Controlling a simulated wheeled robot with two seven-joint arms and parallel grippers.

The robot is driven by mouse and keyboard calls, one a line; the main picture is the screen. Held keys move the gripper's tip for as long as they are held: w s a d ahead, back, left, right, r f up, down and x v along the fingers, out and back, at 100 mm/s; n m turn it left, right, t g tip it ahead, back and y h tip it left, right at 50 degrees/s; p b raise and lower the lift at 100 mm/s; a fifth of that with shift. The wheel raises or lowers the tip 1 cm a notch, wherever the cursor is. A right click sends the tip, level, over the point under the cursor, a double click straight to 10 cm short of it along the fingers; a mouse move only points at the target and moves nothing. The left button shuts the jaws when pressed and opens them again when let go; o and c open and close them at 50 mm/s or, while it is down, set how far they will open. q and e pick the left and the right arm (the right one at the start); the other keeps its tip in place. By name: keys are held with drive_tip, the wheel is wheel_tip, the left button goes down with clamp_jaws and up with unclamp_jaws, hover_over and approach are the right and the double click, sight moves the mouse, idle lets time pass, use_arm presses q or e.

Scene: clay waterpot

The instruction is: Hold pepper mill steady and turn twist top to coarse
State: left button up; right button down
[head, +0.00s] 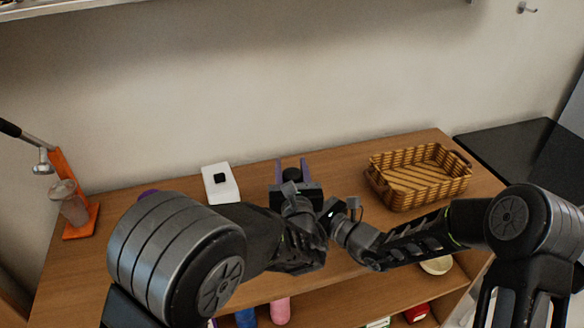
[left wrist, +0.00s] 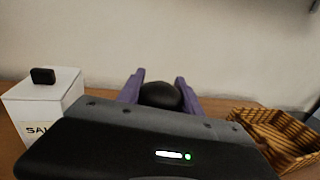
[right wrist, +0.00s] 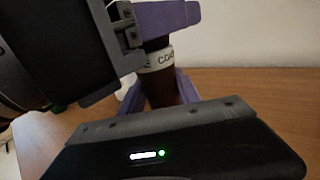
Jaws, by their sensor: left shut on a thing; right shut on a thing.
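The pepper mill has a dark rounded top (head: 291,174), which also shows between purple fingers in the left wrist view (left wrist: 160,95). In the right wrist view its brown body (right wrist: 159,88) stands upright below a pale ring (right wrist: 158,60) with partly readable letters starting "CO". My left gripper (head: 291,168) is shut on the twist top, its fingers on either side. My right gripper (right wrist: 158,92) is shut on the body below the ring. The left gripper hides the top in the right wrist view, and my arms hide the body in the head view.
A white box (head: 220,184) with a black knob stands left of the mill, its label starting "SAL". A wicker basket (head: 418,177) stands at right. An orange stand (head: 81,222) with a lever is at far left.

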use_arm(q)
drive_tip(key=shift+s+a+r+n+g+y, duration=0.15)
drive_tip(key=shift+n+g+y, duration=0.25)
drive_tip(key=shift+n+y, duration=0.65)
drive_tip(key=shift+a+f+n+g+y, duration=0.1)
drive_tip(key=shift+a+n+g+y, duration=0.45)
drive_tip(key=shift+y, duration=0.85)
drive_tip(key=shift+s+d+r+n+g+y, duration=0.1)
drive_tip(key=shift+n+g+y, duration=0.15)
drive_tip(key=shift+n+y, duration=0.9)
drive_tip(key=shift+a, duration=0.1)
drive_tip(key=o, duration=1.4)
wheel_tip(320, 180, up, 10)
drive_tip(key=shift+f, duration=0.1)
drive_tip(key=shift+c, duration=0.2)
